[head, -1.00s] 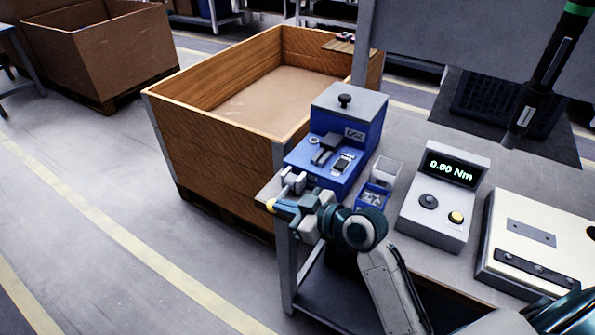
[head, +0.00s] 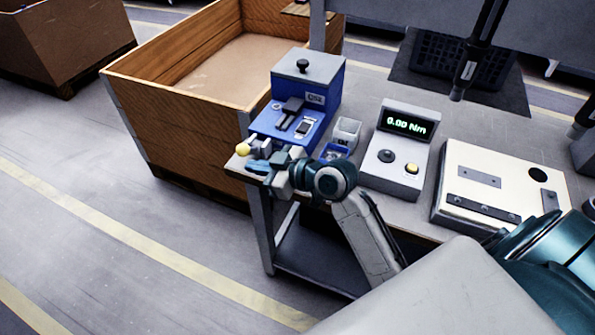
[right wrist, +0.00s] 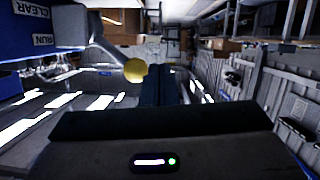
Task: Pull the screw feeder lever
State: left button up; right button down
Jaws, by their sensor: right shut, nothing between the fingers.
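The blue screw feeder (head: 327,98) with a grey top and black knob stands at the table's left end. Its lever ends in a yellow ball (head: 243,149), past the table's left edge. My right gripper (head: 252,166) is shut and empty, just below the ball in the head view. In the right wrist view the yellow ball (right wrist: 135,70) is beside the shut fingertips (right wrist: 160,70); I cannot tell whether they touch. The lever arm runs from the ball up left towards the blue feeder body (right wrist: 35,40). My left gripper is not in view.
A small screw cup (head: 346,131) and a torque display reading 0.00 Nm (head: 402,150) stand right of the feeder. A white fixture plate (head: 500,185) lies further right. A screwdriver (head: 470,60) hangs above. A wooden crate (head: 175,120) stands behind left; floor is clear in front.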

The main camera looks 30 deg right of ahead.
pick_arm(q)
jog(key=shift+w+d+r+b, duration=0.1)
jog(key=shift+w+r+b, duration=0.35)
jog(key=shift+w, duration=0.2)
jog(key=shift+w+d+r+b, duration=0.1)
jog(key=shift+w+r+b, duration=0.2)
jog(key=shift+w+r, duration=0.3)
pick_arm(e)
jog(key=v, duration=1)
jog(key=shift+s+r, duration=0.1)
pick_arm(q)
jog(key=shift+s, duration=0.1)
